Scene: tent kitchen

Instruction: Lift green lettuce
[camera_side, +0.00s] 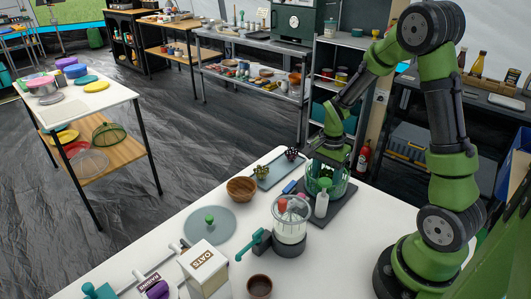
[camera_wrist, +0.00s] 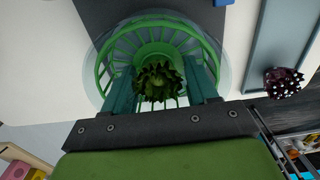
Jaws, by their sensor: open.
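The green lettuce (camera_wrist: 158,82) is a dark leafy head. In the wrist view it shows between my two fingers, with the round green slatted basket (camera_wrist: 110,58) around and behind it. In the side view the basket sits in a clear round bowl (camera_side: 346,189), and the lettuce inside is hard to make out. My gripper (camera_wrist: 161,77) is open, its teal fingers on either side of the lettuce with visible gaps. In the side view my gripper (camera_side: 327,163) is right above the bowl, pointing down. I cannot tell how deep the fingertips reach.
A grey tray (camera_side: 273,175) beside the bowl holds a small green plant-like head (camera_side: 262,170) and a dark purple one (camera_side: 291,153). A wooden bowl (camera_side: 241,189) is left. The white table's front right is clear.

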